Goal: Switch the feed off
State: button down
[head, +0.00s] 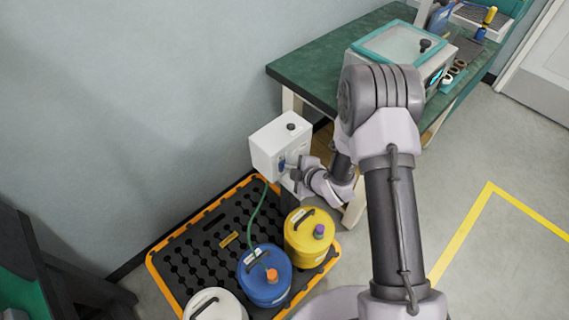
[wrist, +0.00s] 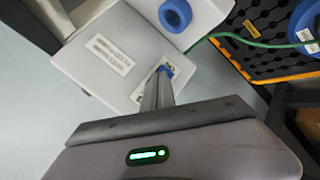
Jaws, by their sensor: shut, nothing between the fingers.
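A white box (head: 279,147) with a green hose at its base stands against the wall, left of my arm. A small blue part (head: 282,165) shows on its front. In the wrist view, the box's white face (wrist: 105,75) carries printed labels, and a round blue knob (wrist: 175,15) sits near the top. My gripper (wrist: 162,78) is shut and empty, its fingers pointing at the box face, close to a partly covered label. A small blue piece shows at the fingertips; I cannot tell whether it belongs to the fingers or the box, nor whether they touch.
A black tray with an orange rim (head: 158,276) holds a blue drum (head: 262,286), a yellow drum (head: 304,246) and a white container (head: 214,305). The green hose (head: 256,216) runs over it. A green-topped bench (head: 305,82) stands behind. Floor at right is clear.

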jog(key=shift+s+d+f, duration=0.1)
jog(key=shift+s+d, duration=0.4)
jog(key=shift+d, duration=0.05)
jog(key=shift+b, duration=0.3)
jog(key=s+d, duration=0.2)
jog(key=s+d+b, duration=0.1)
jog(key=shift+s+d+f, duration=0.25)
jog(key=shift+f, duration=0.05)
